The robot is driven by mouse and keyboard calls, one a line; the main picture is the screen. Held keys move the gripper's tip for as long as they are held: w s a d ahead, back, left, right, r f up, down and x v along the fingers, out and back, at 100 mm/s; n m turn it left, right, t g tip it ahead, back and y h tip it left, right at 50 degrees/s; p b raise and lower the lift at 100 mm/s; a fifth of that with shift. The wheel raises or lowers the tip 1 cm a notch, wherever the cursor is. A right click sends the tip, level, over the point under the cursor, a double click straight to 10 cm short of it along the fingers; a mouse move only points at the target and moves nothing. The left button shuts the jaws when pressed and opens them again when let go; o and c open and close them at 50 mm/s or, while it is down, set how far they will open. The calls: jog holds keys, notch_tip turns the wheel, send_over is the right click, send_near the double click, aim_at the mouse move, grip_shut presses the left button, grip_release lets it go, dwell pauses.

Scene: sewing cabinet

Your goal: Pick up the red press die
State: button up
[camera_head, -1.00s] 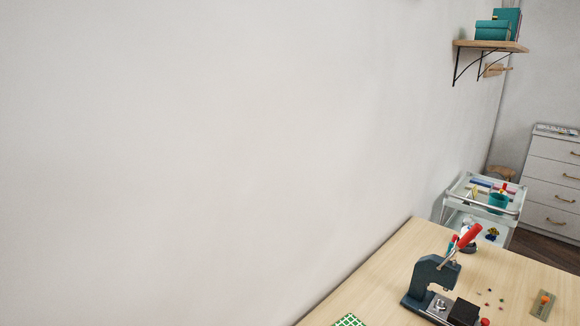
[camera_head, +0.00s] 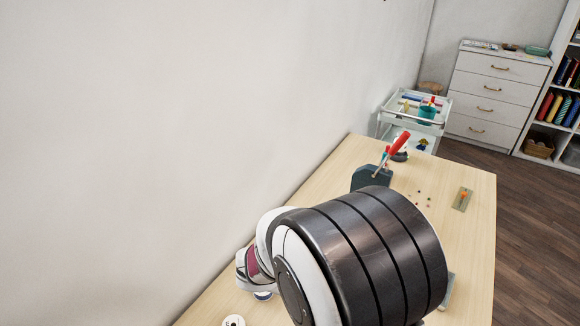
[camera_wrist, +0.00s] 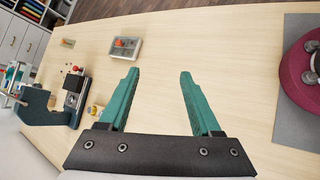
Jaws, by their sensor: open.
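My gripper (camera_wrist: 160,75) shows in the wrist view with its two teal fingers spread apart and nothing between them. It is above the light wood table, apart from every object. In the head view my arm hides much of the table and my gripper is out of sight.
A maroon round thing (camera_wrist: 300,75) with metal knobs sits on a grey mat (camera_wrist: 293,128) at the right. A tan plate with an orange piece (camera_head: 462,197) lies near the table's far right edge. The table (camera_wrist: 215,50) between fingers and mat is clear.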

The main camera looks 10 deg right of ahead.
jog(key=w+a+f+n+t, duration=0.1)
jog(key=w+f+n+t, duration=0.1)
jog(key=w+f+n, duration=0.2)
jog(key=w+a+f+n+t+h, duration=0.1)
jog(key=w+a+f+n+t, duration=0.1)
jog(key=w+n, duration=0.3)
jog(key=w+a+f+n+t+h, duration=0.1)
jog(key=w+f+n+t, duration=0.3)
jog(key=w+f+n, duration=0.1)
jog(key=shift+a+f+n, duration=0.3)
jog(key=shift+a+n, duration=0.1)
jog(key=x, duration=1.5)
jog(key=shift+w+d+r, duration=0.25)
jog(key=shift+w+d, duration=0.1)
jog(key=shift+w, duration=0.1)
grip_shut()
